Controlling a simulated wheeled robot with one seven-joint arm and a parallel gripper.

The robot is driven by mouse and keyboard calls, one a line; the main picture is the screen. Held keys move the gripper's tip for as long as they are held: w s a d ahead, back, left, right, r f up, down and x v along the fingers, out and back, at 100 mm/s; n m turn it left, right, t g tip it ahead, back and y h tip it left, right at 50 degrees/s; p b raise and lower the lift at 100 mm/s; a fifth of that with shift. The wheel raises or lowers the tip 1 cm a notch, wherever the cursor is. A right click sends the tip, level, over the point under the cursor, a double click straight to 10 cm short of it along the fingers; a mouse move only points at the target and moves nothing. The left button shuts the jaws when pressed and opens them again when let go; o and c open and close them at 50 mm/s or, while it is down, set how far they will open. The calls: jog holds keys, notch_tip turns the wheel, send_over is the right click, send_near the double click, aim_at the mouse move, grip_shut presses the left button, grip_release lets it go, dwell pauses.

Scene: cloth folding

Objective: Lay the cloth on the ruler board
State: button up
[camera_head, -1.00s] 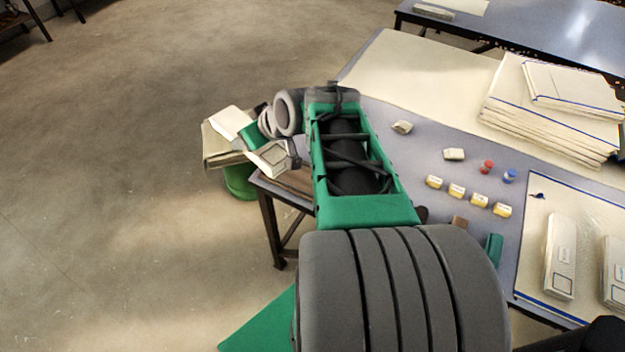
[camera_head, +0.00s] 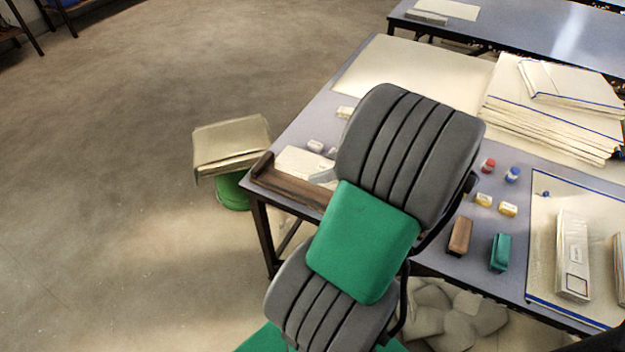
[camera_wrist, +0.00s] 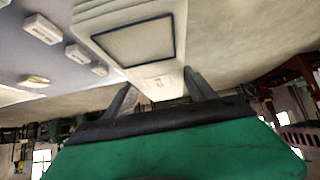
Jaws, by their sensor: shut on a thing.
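The cream cloth (camera_wrist: 155,20) is between the two fingers of my gripper (camera_wrist: 160,82) in the wrist view, with a dark-framed rectangle on its face. In the head view a pale piece that looks like this cloth (camera_head: 300,163) shows at the table's left corner, beside a brown wooden board (camera_head: 285,187). I cannot tell whether it touches the board. My arm hides most of my gripper there; only a grey finger shows. I cannot tell whether the brown board is the ruler board, as no markings are legible.
A cloth stack (camera_head: 230,142) rests on a green stool (camera_head: 232,192) left of the table. The table (camera_head: 320,112) carries small labelled blocks, a brown block (camera_head: 460,236), a green block (camera_head: 501,252) and a blue-edged board (camera_head: 600,200). Large stacked sheets (camera_head: 545,115) lie behind.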

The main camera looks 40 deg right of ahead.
jog(key=w+f, duration=0.1)
jog(key=f, duration=0.1)
jog(key=w+f, duration=0.2)
jog(key=f, duration=0.1)
jog(key=w+f, duration=0.2)
jog(key=f, duration=0.1)
jog(key=shift+d+f, duration=0.1)
jog(key=shift+f, duration=0.4)
jog(key=o, duration=1.6)
jog(key=shift+o, duration=0.2)
